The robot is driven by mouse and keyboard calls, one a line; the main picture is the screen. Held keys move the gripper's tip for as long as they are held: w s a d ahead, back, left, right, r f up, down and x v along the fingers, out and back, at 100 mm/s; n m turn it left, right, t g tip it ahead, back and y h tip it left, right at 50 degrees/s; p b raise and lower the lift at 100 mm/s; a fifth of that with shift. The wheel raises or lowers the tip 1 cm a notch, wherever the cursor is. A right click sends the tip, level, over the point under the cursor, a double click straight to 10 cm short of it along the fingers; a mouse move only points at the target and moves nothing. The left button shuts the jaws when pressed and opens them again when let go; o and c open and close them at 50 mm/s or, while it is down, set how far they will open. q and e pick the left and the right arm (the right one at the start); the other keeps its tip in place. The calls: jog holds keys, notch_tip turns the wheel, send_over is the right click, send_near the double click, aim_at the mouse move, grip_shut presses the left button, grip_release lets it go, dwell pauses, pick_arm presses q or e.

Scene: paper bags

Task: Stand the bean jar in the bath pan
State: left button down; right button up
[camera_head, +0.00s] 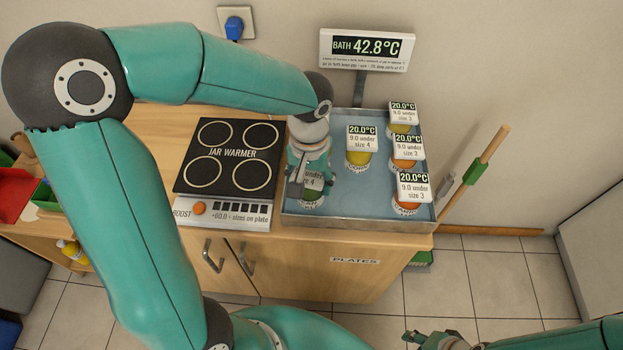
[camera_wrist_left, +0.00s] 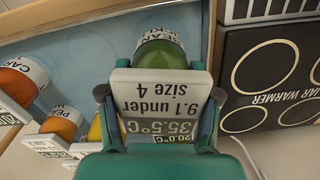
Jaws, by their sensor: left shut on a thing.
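The bean jar is green with a white printed label and shows at the front left of the bath pan in the head view (camera_head: 312,198) and in the wrist view (camera_wrist_left: 160,52). Its tag reads 9.1 under, size 4, with 35.5°C in the wrist view. My left gripper (camera_head: 308,178) is shut on it from above, its fingers on both sides of the tag in the wrist view (camera_wrist_left: 160,100). I cannot tell if the jar's base touches the pan floor. The bath pan (camera_head: 355,225) is a shallow metal tray of bluish water. My right gripper (camera_head: 428,340) is partly visible at the bottom edge.
In the pan stand a yellow jar (camera_head: 358,158) and several jars along the right side, including an orange one (camera_head: 406,207). The black jar warmer (camera_head: 228,158) is empty, left of the pan. The bath display (camera_head: 366,48) reads 42.8°C. The pan's front middle is clear.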

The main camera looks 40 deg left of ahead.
pick_arm(q)
jog(key=shift+f, duration=0.35)
jog(key=shift+c, duration=0.8)
grip_release()
notch_tip(320, 180, up, 7)
jog(key=p, duration=0.5)
jog(key=shift+s+r, duration=0.1)
jog(key=shift+r, duration=0.05)
